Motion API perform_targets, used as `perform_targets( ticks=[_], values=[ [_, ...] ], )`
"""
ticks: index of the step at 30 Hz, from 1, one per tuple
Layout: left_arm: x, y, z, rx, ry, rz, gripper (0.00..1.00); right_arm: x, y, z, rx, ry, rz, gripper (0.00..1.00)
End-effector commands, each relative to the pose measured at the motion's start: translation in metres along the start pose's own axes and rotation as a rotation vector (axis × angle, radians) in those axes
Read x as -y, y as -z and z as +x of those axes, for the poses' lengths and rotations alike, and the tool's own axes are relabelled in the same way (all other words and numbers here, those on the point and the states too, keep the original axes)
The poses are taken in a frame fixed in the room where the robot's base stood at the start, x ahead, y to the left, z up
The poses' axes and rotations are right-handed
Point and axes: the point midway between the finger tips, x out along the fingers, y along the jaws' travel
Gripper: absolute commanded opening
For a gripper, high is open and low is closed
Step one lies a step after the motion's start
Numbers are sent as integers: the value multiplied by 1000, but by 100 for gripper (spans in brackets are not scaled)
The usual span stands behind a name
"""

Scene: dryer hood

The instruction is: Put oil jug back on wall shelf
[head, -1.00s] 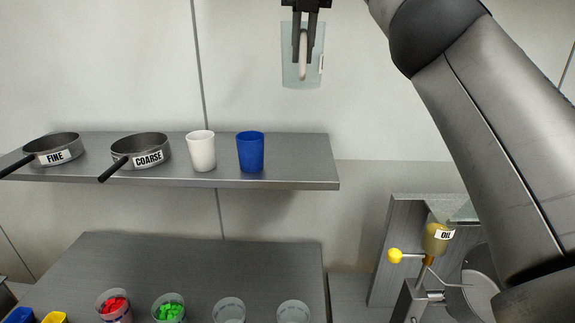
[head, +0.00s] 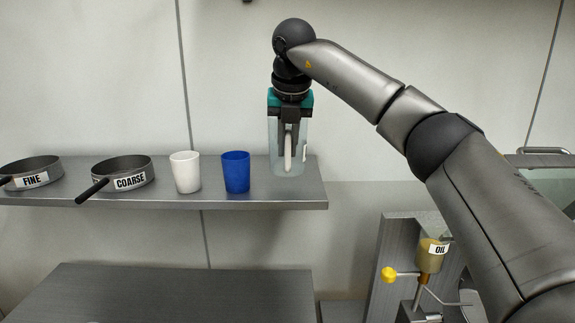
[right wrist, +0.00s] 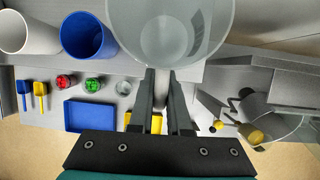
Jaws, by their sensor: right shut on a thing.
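The clear jug (head: 301,140), with a pale handle, is upright at the right end of the grey wall shelf (head: 256,198). My right gripper (head: 289,138) is shut on its handle, pointing down from above. The jug's base is over the shelf top, right of the blue cup; I cannot tell if it touches. In the right wrist view the jug (right wrist: 165,35) fills the top middle, between blue cup and the machine side, with the fingers on its handle. My left gripper is not in view.
On the shelf stand the blue cup (head: 236,172), the white cup (head: 185,172), the COARSE sieve (head: 123,172) and the FINE sieve (head: 30,174). A device with an OIL-labelled funnel (head: 429,257) and yellow knob (head: 388,275) stands below right. A lower table (head: 190,295) lies beneath.

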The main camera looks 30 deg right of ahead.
Motion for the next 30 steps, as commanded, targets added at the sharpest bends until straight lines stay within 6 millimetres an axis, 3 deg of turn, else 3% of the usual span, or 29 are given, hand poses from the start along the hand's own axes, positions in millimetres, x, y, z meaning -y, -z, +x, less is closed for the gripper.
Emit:
perform_targets(
  ticks=[8,19,20,21,27,30],
  values=[
    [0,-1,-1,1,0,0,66,2,14,35,-2,2,-1,0],
    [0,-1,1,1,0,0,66,2,16,40,-1,0,0,0],
    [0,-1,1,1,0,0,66,2,17,41,-2,1,0,17],
    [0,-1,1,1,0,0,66,2,17,40,-2,1,0,21],
    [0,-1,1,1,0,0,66,2,16,40,-2,1,0,44],
    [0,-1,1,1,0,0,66,2,16,40,-2,1,0,45]
  ],
)
